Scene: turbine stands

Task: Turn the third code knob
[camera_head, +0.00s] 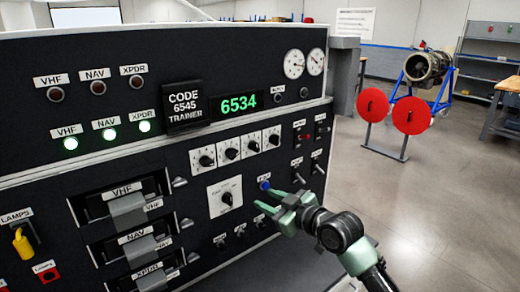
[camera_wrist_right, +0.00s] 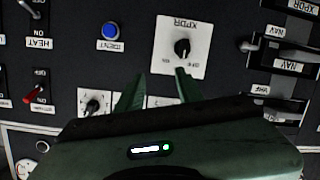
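The row of code knobs sits below the green display (camera_head: 238,103), which reads 6534. The third code knob (camera_head: 252,145) is a black knob on a white plate, second from the right. The sign (camera_head: 184,106) reads CODE 6545 TRAINER. My right gripper (camera_head: 263,197) is open and empty, below the row, near the blue button (camera_head: 265,185). In the right wrist view, upside down, the rightmost code knob (camera_wrist_right: 92,103) shows left of the open fingers (camera_wrist_right: 158,80); the other code knobs are mostly hidden by the gripper. My left gripper is not in view.
The XPDR selector knob (camera_head: 227,198) is on a white plate left of my gripper; it also shows in the right wrist view (camera_wrist_right: 182,48). Toggle switches (camera_head: 298,162) stand to the right. VHF, NAV and XPDR handles (camera_head: 130,210) jut out at left. A turbine (camera_head: 427,67) stands behind, on open floor.

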